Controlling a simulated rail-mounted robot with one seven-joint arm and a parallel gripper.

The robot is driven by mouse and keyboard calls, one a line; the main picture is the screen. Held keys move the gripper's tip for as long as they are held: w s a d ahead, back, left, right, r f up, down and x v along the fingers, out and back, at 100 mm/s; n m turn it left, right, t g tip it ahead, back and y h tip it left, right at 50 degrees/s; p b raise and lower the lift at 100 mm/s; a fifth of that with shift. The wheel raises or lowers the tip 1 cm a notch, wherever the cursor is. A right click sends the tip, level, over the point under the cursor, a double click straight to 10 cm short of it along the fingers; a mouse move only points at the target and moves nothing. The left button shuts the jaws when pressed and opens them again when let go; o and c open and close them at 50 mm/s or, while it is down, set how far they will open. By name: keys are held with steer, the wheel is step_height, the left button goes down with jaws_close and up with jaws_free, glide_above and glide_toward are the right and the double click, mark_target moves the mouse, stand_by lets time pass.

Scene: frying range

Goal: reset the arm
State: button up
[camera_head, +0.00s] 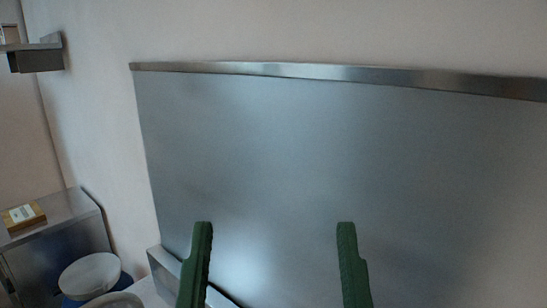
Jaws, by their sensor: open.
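My gripper (275,232) shows at the bottom centre of the head view. Its two green fingers point upward and stand wide apart, with nothing between them. A large grey metal panel (300,150) on the wall fills the view behind the fingers. The rest of my arm is out of the picture.
At the lower left, a metal cabinet (70,207) bears a small brown box with a pale label (24,216). A white round dish (90,274) is beside it, with something blue beneath. A metal shelf (36,57) juts from the wall at the upper left.

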step_height(320, 180, up, 17)
steer(key=p, duration=1.2)
steer(key=shift+p, duration=0.3)
steer(key=shift+w+a, duration=0.1)
